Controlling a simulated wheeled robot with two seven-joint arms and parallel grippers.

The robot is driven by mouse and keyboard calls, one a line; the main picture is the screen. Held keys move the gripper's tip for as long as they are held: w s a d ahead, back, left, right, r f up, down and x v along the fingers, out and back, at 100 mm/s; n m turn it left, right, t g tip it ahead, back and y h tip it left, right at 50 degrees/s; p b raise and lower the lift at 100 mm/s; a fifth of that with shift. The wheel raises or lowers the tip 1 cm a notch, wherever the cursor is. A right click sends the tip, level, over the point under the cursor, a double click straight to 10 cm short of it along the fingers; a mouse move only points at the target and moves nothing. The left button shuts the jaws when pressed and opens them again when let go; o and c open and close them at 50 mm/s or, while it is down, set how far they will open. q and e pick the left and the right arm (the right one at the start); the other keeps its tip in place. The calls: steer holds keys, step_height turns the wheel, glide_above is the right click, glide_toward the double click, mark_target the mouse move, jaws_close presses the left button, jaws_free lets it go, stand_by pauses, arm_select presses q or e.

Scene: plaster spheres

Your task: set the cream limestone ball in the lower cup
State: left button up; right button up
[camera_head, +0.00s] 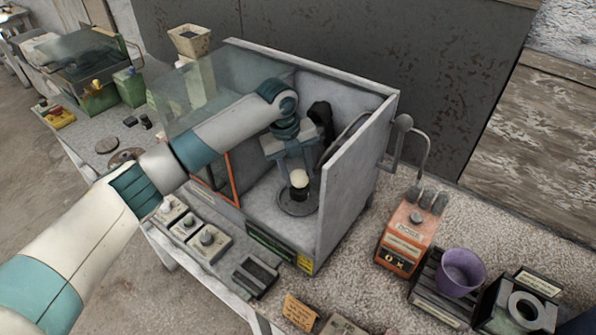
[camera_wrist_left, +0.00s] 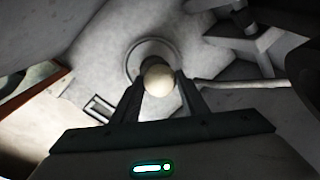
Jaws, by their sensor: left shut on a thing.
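The cream limestone ball (camera_head: 299,178) is between the fingers of my left gripper (camera_head: 296,172), inside the grey box-like machine. In the left wrist view the ball (camera_wrist_left: 158,79) sits between the two dark fingertips (camera_wrist_left: 158,88), which are shut on it. Directly below the ball in the head view is a dark cup (camera_head: 299,193) on a round dark base plate (camera_head: 297,208). I cannot tell whether the ball touches the cup. In the left wrist view a pale ring (camera_wrist_left: 138,49) shows behind the ball. My right gripper does not show.
The machine's right wall (camera_head: 352,180) stands close beside my gripper, with a glass panel (camera_head: 185,95) on the left. A dark curved part (camera_head: 321,115) is behind the gripper. An orange box (camera_head: 407,237) and a purple cup (camera_head: 460,271) stand to the right.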

arm_select(q)
steer(key=shift+f+b, duration=0.3)
steer(key=shift+f, duration=0.6)
steer(key=o, duration=1.1)
steer(key=shift+o, duration=0.2)
steer(key=shift+r, duration=0.15)
steer(key=shift+r, duration=0.2)
steer(key=shift+r+p, duration=1.65)
steer(key=shift+r, duration=0.05)
